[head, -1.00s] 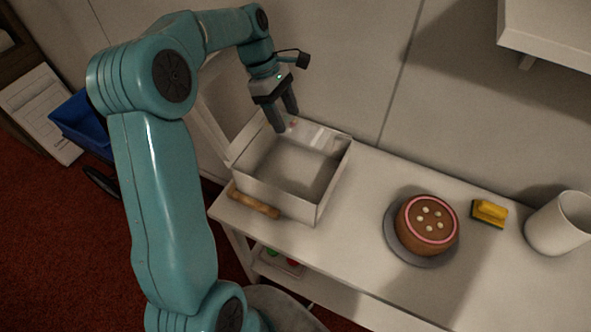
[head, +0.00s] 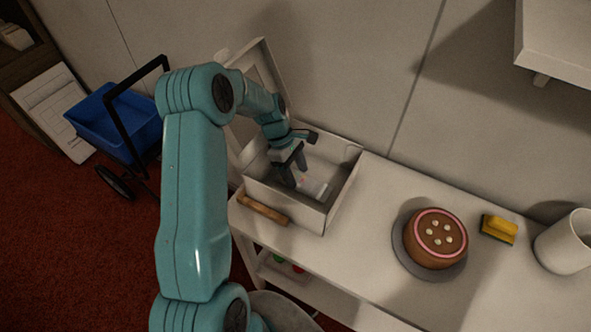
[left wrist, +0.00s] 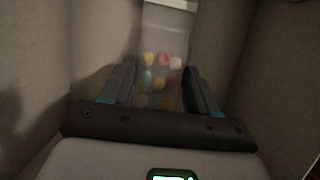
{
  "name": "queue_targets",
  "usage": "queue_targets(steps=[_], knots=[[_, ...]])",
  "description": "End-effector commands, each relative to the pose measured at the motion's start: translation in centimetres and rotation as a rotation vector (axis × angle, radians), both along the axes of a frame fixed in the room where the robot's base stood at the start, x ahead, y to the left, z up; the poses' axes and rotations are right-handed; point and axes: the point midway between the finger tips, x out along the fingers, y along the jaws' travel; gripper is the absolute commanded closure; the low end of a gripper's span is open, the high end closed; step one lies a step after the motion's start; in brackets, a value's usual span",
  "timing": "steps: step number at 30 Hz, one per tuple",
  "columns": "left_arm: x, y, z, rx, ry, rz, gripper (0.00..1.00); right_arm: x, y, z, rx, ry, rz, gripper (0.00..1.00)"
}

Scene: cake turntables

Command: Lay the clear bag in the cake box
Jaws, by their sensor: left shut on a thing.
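The white cake box (head: 285,207) stands open on the left end of the bench, its lid (head: 262,75) raised at the back. My left gripper (head: 293,178) reaches down inside the box, pointing at its floor. In the left wrist view my left gripper (left wrist: 160,92) is shut on the clear bag (left wrist: 165,48), which has several coloured round pieces inside. The bag also shows in the head view as a pale, shiny patch (head: 316,188) beside the fingers, within the box walls. I cannot tell whether it touches the box floor. My right gripper is not in view.
A wooden rolling pin (head: 263,209) lies in front of the box. To the right are a chocolate cake (head: 436,240) on a grey turntable (head: 408,258), a yellow sponge (head: 499,229) and a white canister (head: 566,244). A blue cart (head: 118,125) stands at left.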

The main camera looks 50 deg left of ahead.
Motion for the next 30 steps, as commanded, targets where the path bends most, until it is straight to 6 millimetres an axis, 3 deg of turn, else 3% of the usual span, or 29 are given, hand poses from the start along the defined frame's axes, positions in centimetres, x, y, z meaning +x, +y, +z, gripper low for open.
queue_targets(steps=[17,18,20,30], knots=[[0.0,0.0,-1.1,0.0,0.0,0.0,0.76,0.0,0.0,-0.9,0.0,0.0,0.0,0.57],[0.0,0.0,-1.1,0.0,0.0,0.0,0.34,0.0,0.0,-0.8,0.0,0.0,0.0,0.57],[0.0,0.0,-1.0,0.0,0.0,0.0,0.15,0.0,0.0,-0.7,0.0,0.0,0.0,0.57],[0.0,0.0,-0.4,0.0,-0.001,0.0,0.14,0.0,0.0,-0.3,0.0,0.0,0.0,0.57]])
